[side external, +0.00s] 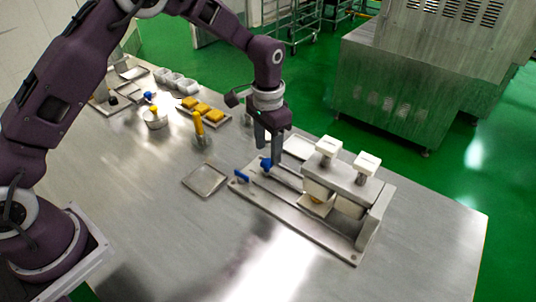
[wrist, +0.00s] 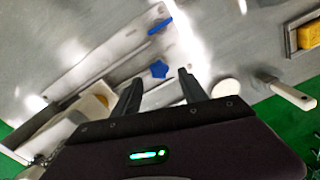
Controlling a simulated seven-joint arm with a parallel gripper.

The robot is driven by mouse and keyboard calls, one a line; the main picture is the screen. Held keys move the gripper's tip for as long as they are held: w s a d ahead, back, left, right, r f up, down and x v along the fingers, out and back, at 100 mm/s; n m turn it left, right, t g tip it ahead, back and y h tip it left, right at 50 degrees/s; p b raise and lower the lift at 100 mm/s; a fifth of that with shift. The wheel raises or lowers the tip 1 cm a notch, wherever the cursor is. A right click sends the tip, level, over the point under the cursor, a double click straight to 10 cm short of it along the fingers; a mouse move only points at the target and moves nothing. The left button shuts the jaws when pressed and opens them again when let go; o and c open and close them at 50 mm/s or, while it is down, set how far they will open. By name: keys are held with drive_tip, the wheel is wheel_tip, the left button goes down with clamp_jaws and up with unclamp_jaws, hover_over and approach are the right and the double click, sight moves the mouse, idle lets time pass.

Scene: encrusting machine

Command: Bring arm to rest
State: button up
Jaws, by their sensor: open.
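My gripper (side external: 269,143) points down above the left end of the encrusting machine (side external: 300,222), over its blue star-shaped knob. In the wrist view my gripper (wrist: 160,85) has its two fingers apart with nothing between them. The blue knob (wrist: 159,69) lies just beyond the fingertips in that view, and it also shows below the fingers in the side view (side external: 266,164). A blue lever (side external: 241,176) sits at the machine's left end. Two white-topped hoppers (side external: 319,180) stand at its right end. I cannot tell whether a finger touches the knob.
An empty square tray (side external: 205,180) lies left of the machine. The table's front is clear.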

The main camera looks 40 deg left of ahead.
wheel_tip(320, 180, up, 4)
drive_tip(key=s+a+r+n+t, duration=0.1)
drive_tip(key=s+a+r+t, duration=0.1)
drive_tip(key=s+r, duration=0.65)
drive_tip(key=s+a+r+n+t, duration=0.1)
drive_tip(key=s+a+r, duration=0.2)
drive_tip(key=s+r, duration=0.55)
drive_tip(key=s+a+n+t, duration=0.1)
drive_tip(key=s+t, duration=0.1)
drive_tip(key=s, duration=1.2)
drive_tip(key=shift+s+a+r+n+t, duration=0.2)
drive_tip(key=shift+a+r+n+t, duration=0.1)
drive_tip(key=shift+r, duration=0.05)
